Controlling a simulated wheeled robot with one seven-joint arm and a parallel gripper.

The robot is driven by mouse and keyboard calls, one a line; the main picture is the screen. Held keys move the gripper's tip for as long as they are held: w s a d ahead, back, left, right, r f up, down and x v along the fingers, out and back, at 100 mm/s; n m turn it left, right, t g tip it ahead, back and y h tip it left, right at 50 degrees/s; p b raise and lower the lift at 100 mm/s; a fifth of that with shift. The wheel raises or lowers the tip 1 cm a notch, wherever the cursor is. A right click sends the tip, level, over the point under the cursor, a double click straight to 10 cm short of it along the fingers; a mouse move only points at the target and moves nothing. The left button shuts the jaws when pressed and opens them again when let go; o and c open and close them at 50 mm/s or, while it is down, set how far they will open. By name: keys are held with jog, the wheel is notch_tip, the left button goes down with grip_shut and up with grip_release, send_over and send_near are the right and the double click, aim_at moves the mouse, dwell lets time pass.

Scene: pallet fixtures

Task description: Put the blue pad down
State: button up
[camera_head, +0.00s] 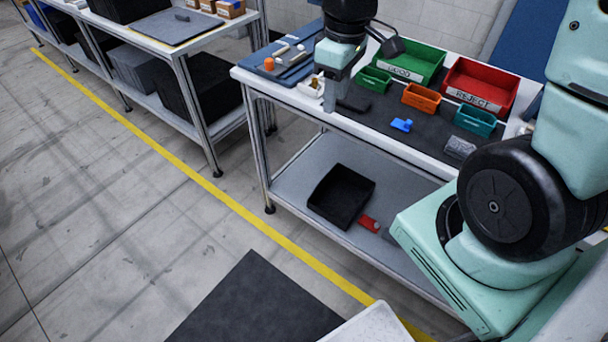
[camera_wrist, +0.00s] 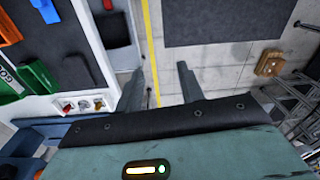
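A small blue piece (camera_head: 402,125) lies on the dark mat (camera_head: 375,118) on the workbench top; it is the likeliest blue pad, though its shape is too small to be sure. It also shows at the top left of the wrist view (camera_wrist: 47,10). My gripper (camera_head: 330,98) points down near the bench's front left edge, left of the blue piece and apart from it. In the wrist view its two fingers (camera_wrist: 160,85) stand apart with nothing between them, and the floor shows through the gap.
Green GOOD (camera_head: 415,56) and red REJECT (camera_head: 486,82) bins stand at the back. Small green, orange (camera_head: 421,98) and teal (camera_head: 475,122) bins stand before them. A blue tray (camera_head: 282,68) with parts is at left. A black bin (camera_head: 342,196) sits on the lower shelf.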

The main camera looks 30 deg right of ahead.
jog(key=s+a+r+n, duration=0.1)
jog(key=s+a, duration=1.5)
jog(key=shift+a+r+n, duration=0.2)
jog(key=shift+r+n, duration=0.05)
jog(key=shift+n, duration=0.15)
jog(key=shift+w+d, duration=0.1)
